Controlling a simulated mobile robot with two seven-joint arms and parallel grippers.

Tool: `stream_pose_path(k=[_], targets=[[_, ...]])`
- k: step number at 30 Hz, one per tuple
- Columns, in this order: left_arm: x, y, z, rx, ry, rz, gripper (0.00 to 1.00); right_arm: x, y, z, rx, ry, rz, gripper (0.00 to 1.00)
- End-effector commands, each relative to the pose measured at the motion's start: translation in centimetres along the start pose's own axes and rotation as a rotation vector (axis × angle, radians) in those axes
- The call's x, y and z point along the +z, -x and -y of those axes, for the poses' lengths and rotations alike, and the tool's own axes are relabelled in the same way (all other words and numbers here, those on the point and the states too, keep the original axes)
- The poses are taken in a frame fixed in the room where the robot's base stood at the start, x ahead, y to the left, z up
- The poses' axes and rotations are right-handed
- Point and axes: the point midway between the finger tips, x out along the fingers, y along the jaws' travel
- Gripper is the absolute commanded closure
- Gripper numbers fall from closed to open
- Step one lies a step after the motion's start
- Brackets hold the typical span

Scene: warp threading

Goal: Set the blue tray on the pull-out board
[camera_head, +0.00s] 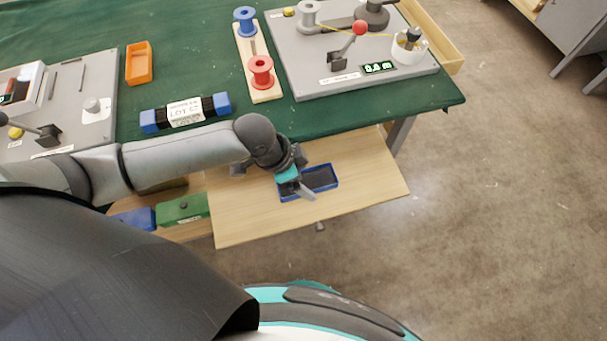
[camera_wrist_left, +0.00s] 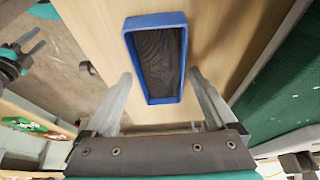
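The blue tray (camera_head: 335,184), a shallow rectangle with a dark inside, appears to lie flat on the pale wooden pull-out board (camera_head: 370,200). In the left wrist view the tray (camera_wrist_left: 183,60) is ahead of my left gripper (camera_wrist_left: 160,82), with bare board (camera_wrist_left: 225,30) around it. The gripper's two fingers are spread, one beside each side of the tray's near end, with visible gaps. In the head view my left gripper (camera_head: 300,187) is over the tray's left part and hides some of it. What looks like my right gripper (camera_wrist_left: 18,60) shows partly at the left wrist view's edge.
Left of the board are a green box (camera_head: 182,209) and a blue box (camera_head: 135,218). The green table (camera_head: 210,60) above holds an orange bin (camera_head: 139,64), a labelled blue-black bundle (camera_head: 186,112), spools and a grey device (camera_head: 350,80). The board's right part is clear.

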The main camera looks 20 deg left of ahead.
Motion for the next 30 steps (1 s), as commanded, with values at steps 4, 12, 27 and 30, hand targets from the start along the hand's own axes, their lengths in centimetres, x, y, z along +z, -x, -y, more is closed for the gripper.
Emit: stream_pose_path(k=[4, 12, 27, 30], targets=[[0.0, 0.0, 0.0, 0.000, 0.000, 0.000, 0.00, 0.0, 0.0, 0.0, 0.000, 0.000, 0.000, 0.50], [-0.1, 0.7, 0.0, 0.000, -0.001, 0.000, 0.00, 0.0, 0.2, 0.0, 0.001, -0.001, 0.000, 0.50], [-0.1, 10.5, 0.0, -0.001, -0.001, 0.001, 0.00, -0.3, 3.6, -0.1, 0.001, -0.001, 0.000, 0.50], [-0.1, 11.6, 0.1, -0.001, 0.000, 0.000, 0.00, -0.3, 3.9, -0.1, 0.001, -0.001, 0.000, 0.50]])
